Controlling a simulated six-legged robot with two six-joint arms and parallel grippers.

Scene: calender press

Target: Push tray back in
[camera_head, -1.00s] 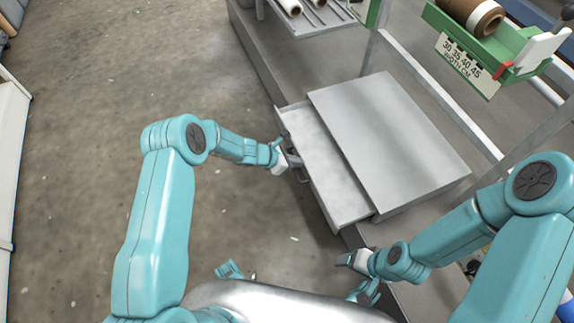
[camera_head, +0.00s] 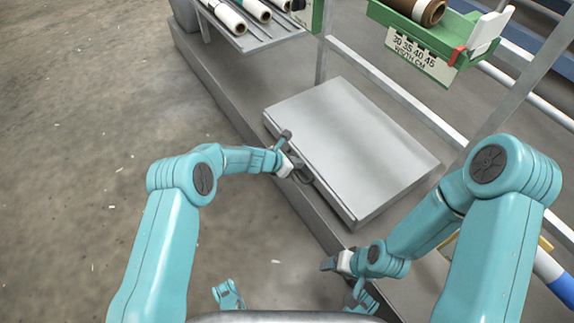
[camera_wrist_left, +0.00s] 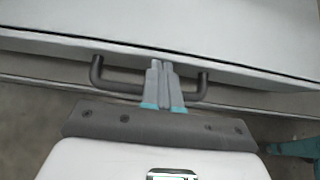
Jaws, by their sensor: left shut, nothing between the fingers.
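The tray sits inside the flat grey box (camera_head: 360,140), with its front (camera_head: 333,204) about flush with the box edge. In the left wrist view the tray front (camera_wrist_left: 240,76) shows as a narrow strip below a thin dark seam. A dark bar handle (camera_wrist_left: 98,75) is on it. My left gripper (camera_head: 297,172) is shut and empty. Its fingertips (camera_wrist_left: 160,66) are over the handle bar, between its two posts, at the tray front. Whether they touch it I cannot tell. My right gripper (camera_head: 328,264) is at the lower middle, apart from the tray; its fingers are too small to read.
The box stands on a long grey base (camera_head: 215,85). A rack with rolls (camera_head: 228,18) is at the upper left of it. A green holder (camera_head: 425,58) with a brown roll is above right. Open concrete floor (camera_head: 80,130) lies to the left.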

